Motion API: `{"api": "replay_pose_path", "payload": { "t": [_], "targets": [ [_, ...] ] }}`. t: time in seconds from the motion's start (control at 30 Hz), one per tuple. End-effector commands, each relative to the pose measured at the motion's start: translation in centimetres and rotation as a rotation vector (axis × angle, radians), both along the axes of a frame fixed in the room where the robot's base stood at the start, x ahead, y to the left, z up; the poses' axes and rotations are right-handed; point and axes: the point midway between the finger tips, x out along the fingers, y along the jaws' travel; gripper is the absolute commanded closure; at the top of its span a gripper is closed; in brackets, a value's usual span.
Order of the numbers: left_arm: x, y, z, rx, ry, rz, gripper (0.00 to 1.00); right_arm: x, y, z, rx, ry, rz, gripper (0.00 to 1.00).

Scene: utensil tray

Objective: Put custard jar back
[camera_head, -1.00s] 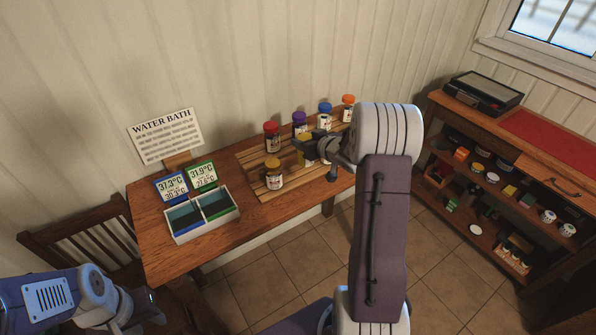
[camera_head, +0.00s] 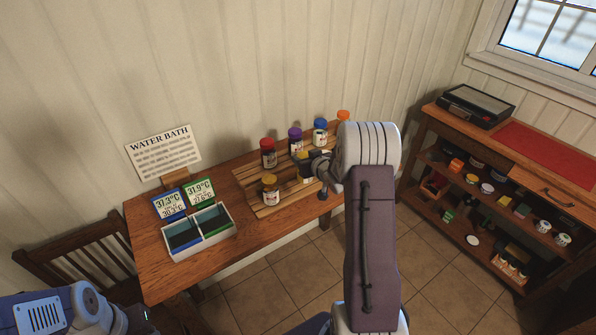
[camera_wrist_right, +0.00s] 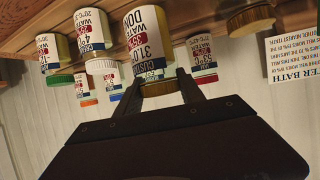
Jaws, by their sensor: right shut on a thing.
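The custard jar (camera_wrist_right: 147,45), with a white and dark label and a yellow lid, is in my right gripper (camera_wrist_right: 158,88), whose fingers close around its lid end in the upside-down right wrist view. In the head view the jar (camera_head: 303,156) is partly hidden by my right gripper (camera_head: 312,164). It is upright over or on the slatted wooden rack (camera_head: 247,176); contact with the slats cannot be told. My left gripper (camera_head: 140,318) is at the lower left, away from the table, its jaws unclear.
Jars with red (camera_head: 268,152), purple (camera_head: 295,139), blue (camera_head: 320,130) and orange (camera_head: 344,116) lids line the rack's back. A gold-lidded jar (camera_head: 270,190) stands at its front left. A two-part bin (camera_head: 173,257), two temperature displays (camera_head: 199,192) and a sign (camera_head: 163,150) are further left.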

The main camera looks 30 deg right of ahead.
Motion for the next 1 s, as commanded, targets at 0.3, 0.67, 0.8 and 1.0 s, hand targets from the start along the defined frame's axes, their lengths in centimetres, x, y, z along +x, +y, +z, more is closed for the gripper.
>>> {"api": "replay_pose_path", "payload": {
  "t": [0.3, 0.67, 0.8, 1.0],
  "targets": [
    [0.0, 0.0, 0.3, 0.0, 0.0, 0.0, 0.64, 2.7, 1.1, -1.6, 0.0, -0.003, -0.001, 1.0],
    [0.0, 0.0, 0.8, 0.0, 0.0, 0.0, 0.64, 2.6, 1.1, -5.5, -0.001, -0.004, -0.001, 1.0],
    [0.0, 0.0, 0.7, 0.0, 0.0, 0.0, 0.64, 2.6, 1.1, -5.5, -0.001, -0.004, -0.001, 1.0],
    [0.0, 0.0, 0.4, 0.0, 0.0, 0.0, 0.64, 2.5, 1.1, -6.0, -0.001, -0.001, -0.001, 0.41]
  ]
}}
